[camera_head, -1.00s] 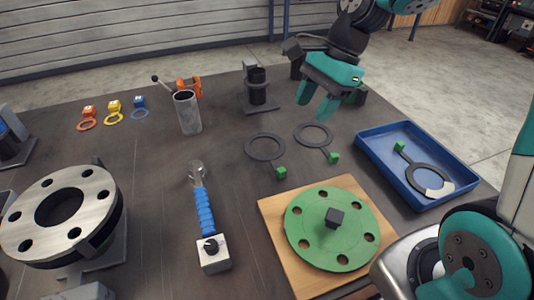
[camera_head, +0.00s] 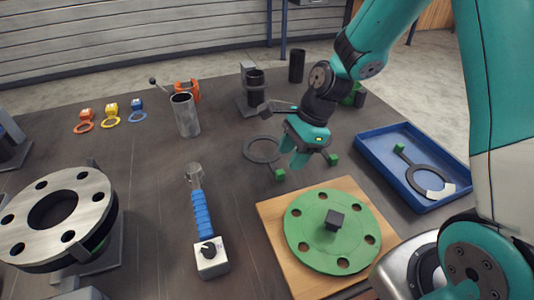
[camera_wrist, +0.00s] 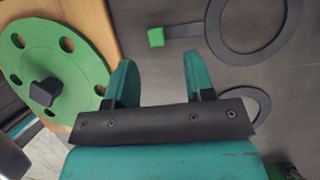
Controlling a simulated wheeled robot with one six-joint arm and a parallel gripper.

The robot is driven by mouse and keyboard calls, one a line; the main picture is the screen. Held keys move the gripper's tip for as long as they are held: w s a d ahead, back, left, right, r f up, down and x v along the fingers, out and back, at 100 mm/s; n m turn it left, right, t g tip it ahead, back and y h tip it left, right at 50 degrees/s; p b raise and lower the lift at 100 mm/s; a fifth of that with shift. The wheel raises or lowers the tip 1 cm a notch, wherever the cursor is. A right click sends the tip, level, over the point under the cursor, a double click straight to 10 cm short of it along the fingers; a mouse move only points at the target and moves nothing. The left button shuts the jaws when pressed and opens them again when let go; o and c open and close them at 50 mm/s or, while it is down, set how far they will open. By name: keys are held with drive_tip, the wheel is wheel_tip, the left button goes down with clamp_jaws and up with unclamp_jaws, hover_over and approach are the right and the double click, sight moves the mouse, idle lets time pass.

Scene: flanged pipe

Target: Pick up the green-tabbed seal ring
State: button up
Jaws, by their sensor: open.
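Three flat dark seal rings with green tabs show. The left ring (camera_head: 247,155) lies on the table with its green tab (camera_head: 280,174) toward the green flange. The right ring lies partly behind my gripper (camera_head: 293,153), with its tab (camera_head: 333,159) visible. The third ring (camera_head: 411,176) lies in the blue tray, with a pale patch on its far end from the tab. My gripper is open and empty, pointing down above the table between the two table rings. In the wrist view the left ring (camera_wrist: 212,30) and its tab (camera_wrist: 156,37) are just beyond the fingertips (camera_wrist: 157,70).
A green flange (camera_head: 310,243) with a dark knob sits on a wooden board (camera_head: 268,213) in front. The blue tray (camera_head: 374,151) stands at the right. A blue-handled tool (camera_head: 201,213), metal cup (camera_head: 186,118) and large steel flange (camera_head: 93,205) are left. Dark stands are behind.

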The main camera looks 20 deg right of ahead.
sight(283, 171)
drive_tip(key=x, duration=0.4)
drive_tip(key=shift+s+a+f, duration=0.2)
drive_tip(key=shift+f, duration=0.05)
drive_tip(key=shift+c, duration=0.5)
clamp_jaws()
